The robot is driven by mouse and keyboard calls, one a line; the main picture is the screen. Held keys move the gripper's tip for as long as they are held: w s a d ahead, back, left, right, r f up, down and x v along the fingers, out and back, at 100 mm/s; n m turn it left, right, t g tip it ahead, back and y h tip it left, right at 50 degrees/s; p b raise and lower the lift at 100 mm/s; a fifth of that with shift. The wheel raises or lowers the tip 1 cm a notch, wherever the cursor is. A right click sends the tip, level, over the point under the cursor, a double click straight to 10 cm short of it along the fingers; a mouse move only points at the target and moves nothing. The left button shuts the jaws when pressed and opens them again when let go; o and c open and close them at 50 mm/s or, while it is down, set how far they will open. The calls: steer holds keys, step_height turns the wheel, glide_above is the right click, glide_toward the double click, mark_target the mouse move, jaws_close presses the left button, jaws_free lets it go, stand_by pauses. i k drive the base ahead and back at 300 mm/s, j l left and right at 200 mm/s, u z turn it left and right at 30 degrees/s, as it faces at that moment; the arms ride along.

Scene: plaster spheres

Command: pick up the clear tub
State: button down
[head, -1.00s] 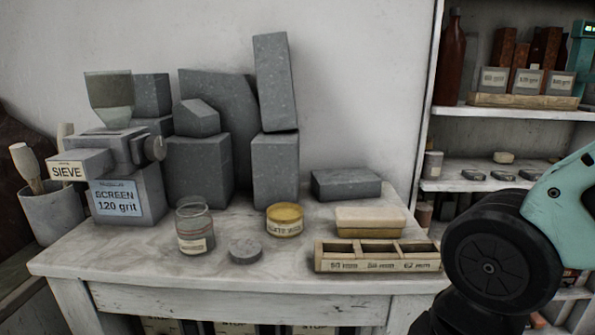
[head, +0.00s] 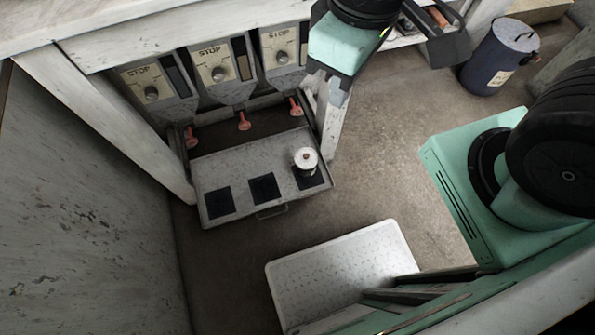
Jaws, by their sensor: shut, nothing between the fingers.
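In the head view a small round container (head: 305,160) with a pale lid and knob stands upright on the right black square of a pulled-out tray (head: 235,160). It looks like the clear tub, but it is too small to tell whether its wall is clear.
Several dispensers marked STOP (head: 215,72), with red levers, sit under the tabletop behind the tray. A white perforated board (head: 335,275) lies in front. A lidded blue-grey bin (head: 500,57) stands at the back right. The floor (head: 390,150) between is clear.

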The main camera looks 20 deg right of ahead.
mark_target(302, 172)
steer(key=i+j, duration=0.15)
steer(key=j, duration=0.2)
steer(key=i+j, duration=0.15)
steer(key=j, duration=0.2)
steer(key=j+z, duration=0.15)
steer(key=z, duration=1.5)
steer(key=i+j, duration=0.05)
